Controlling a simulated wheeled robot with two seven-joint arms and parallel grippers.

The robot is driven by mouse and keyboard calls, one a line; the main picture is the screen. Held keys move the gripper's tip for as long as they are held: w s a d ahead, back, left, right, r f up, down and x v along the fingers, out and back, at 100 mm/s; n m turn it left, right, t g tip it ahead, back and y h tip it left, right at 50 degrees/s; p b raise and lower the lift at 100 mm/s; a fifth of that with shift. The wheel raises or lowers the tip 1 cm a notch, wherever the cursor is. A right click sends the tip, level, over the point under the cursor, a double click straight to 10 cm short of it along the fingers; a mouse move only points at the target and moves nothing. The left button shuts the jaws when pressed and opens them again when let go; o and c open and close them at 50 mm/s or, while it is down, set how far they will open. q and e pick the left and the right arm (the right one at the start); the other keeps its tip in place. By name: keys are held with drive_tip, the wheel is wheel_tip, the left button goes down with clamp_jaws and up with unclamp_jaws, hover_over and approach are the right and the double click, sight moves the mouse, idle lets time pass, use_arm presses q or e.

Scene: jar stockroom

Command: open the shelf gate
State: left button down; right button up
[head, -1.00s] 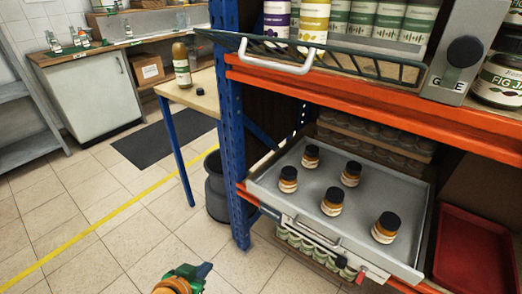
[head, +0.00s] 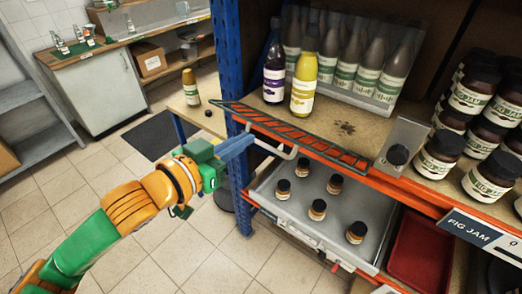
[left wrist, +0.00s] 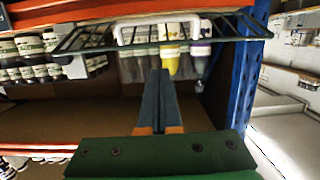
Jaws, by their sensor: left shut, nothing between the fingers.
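The shelf gate (head: 318,148) is a dark green wire grid along the front of the upper shelf, over the orange beam. Its pale bar handle (head: 275,150) sticks out on the near side. In the left wrist view the gate (left wrist: 90,38) and handle (left wrist: 157,24) show at the top. My left gripper (head: 250,139) is shut and empty, its blue fingers pointing at the handle's left end. In the left wrist view its fingertips (left wrist: 160,72) appear below the handle, apart from it. A grey plate with a dark knob (head: 397,155) stands at the gate's right end. My right gripper is not in view.
Purple (head: 274,75) and yellow (head: 304,85) bottles stand behind the gate. Dark jars (head: 438,155) fill the shelf at right. Below, a grey tray (head: 270,200) holds several small jars beside a red tray (head: 412,250). A blue post (head: 238,185) stands near my gripper.

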sight(262, 143)
use_arm(q)
drive_tip(key=shift+w+d+f+p, duration=0.35)
drive_tip(key=shift+w+d+f, duration=0.6)
drive_tip(key=shift+w+f, duration=0.25)
drive_tip(key=shift+w+d+f+p, duration=0.35)
drive_tip(key=shift+w+d+f, duration=0.55)
drive_tip(key=shift+w+f, duration=0.3)
drive_tip(key=f+t+h+b, duration=0.1)
drive_tip(key=f+b, duration=0.1)
drive_tip(key=b, duration=0.2)
drive_tip(key=f+t+b, duration=0.1)
drive_tip(key=f+b, duration=0.1)
drive_tip(key=b, duration=0.2)
drive_tip(key=f+t+h+b, duration=0.1)
drive_tip(key=f+b, duration=0.1)
drive_tip(key=b, duration=0.2)
drive_tip(key=shift+s+a+h+b, duration=0.3)
drive_tip(key=shift+s+b, duration=0.1)
drive_tip(key=shift+r, duration=0.15)
